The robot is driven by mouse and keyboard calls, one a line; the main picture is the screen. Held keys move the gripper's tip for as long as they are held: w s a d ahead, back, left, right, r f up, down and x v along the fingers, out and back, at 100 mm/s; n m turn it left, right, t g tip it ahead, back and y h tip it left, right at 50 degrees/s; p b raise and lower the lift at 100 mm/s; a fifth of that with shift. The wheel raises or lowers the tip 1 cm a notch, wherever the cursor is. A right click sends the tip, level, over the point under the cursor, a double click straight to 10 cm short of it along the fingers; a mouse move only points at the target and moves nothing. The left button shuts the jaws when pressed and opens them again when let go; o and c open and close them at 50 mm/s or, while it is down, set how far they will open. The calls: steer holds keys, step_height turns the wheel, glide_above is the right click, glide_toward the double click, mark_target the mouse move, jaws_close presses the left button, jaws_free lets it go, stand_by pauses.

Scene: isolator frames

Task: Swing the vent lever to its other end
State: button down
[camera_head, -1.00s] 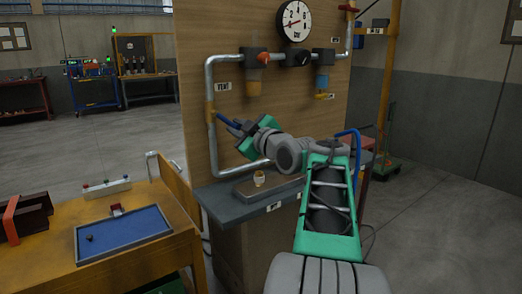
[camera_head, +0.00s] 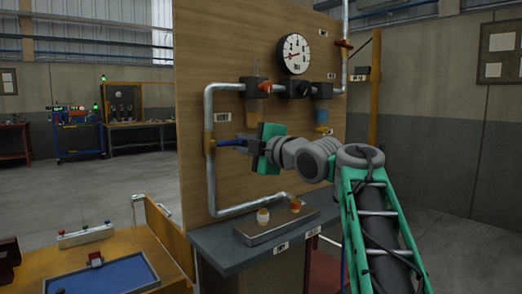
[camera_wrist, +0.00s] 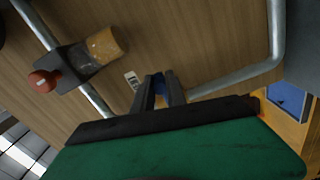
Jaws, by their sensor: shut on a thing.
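The vent lever (camera_head: 229,143) is a short blue handle. It sticks out to the right from a brass-coloured valve (camera_head: 208,143) on the left vertical pipe, below the VENT label (camera_head: 223,117), and lies about level. My gripper (camera_head: 242,143) is shut on the lever's outer end, reaching in from the right. In the wrist view, the blue lever (camera_wrist: 166,80) shows between the two dark fingers of my gripper (camera_wrist: 160,82), mostly hidden by them. The valve is not clear there.
A red-knobbed unit (camera_head: 263,87), a round gauge (camera_head: 294,54) and a blue-bowled unit (camera_head: 321,110) are on the wooden panel (camera_head: 225,60). A grey pipe (camera_head: 210,185) bends below the lever. A grey shelf (camera_head: 215,243) with a small tray (camera_head: 250,239) juts out underneath.

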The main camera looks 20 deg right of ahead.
steer(key=shift+a+r, duration=0.1)
steer(key=shift+r, duration=0.25)
steer(key=c, duration=1.8)
jaws_free()
steer(key=o, duration=0.4)
steer(key=shift+f, duration=0.15)
steer(key=shift+o, duration=0.2)
steer(key=v, duration=0.8)
steer(key=shift+w+p, duration=0.1)
steer(key=shift+p, duration=0.25)
